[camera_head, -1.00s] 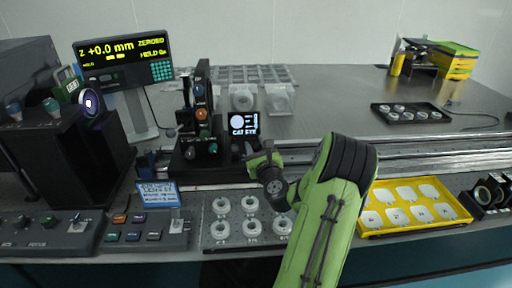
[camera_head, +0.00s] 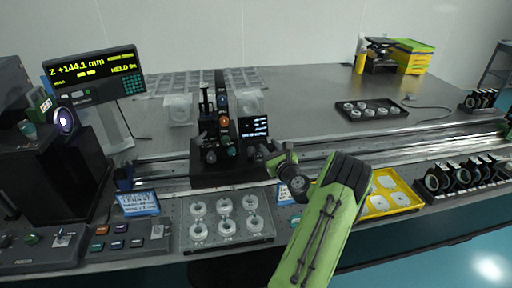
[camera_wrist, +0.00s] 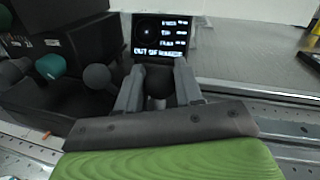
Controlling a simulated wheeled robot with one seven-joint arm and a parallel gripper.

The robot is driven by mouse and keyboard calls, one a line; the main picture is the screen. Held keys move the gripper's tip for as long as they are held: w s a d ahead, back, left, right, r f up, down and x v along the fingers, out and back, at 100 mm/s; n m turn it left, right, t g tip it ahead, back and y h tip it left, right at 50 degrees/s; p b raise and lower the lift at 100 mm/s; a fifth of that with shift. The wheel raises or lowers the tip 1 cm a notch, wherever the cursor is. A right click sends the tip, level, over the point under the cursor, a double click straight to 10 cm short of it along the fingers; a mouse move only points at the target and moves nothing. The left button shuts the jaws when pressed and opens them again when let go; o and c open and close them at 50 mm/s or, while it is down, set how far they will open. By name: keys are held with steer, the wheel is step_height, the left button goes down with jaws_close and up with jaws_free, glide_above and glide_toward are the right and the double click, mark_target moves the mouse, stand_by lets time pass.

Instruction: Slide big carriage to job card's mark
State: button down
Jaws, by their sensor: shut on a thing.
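The big carriage (camera_head: 226,170) is a black block on the rail (camera_head: 310,167), carrying an upright stage with knobs and a small screen (camera_head: 253,127). My gripper (camera_head: 276,158) is at its right side, low by the screen. In the wrist view my gripper's fingers (camera_wrist: 158,88) are closed around a dark round knob (camera_wrist: 158,80) in front of the screen, which reads "OUT OF" and a word I cannot read. The job card (camera_head: 138,203) is a blue sign left of the lens tray; its text is too small to read. The readout (camera_head: 95,73) shows Z +144.1 mm, HELD.
A clear tray of white rings (camera_head: 225,218) lies in front of the rail. The rail right of the carriage looks clear.

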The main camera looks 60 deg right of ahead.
steer(key=shift+s+d+r+p, duration=0.1)
steer(key=shift+s+d+p, duration=0.45)
steer(key=shift+s+d, duration=1.1)
steer(key=shift+a, duration=0.1)
steer(key=c, duration=0.8)
jaws_free()
step_height(320, 180, up, 10)
steer(key=p, duration=0.3)
steer(key=shift+p, duration=0.3)
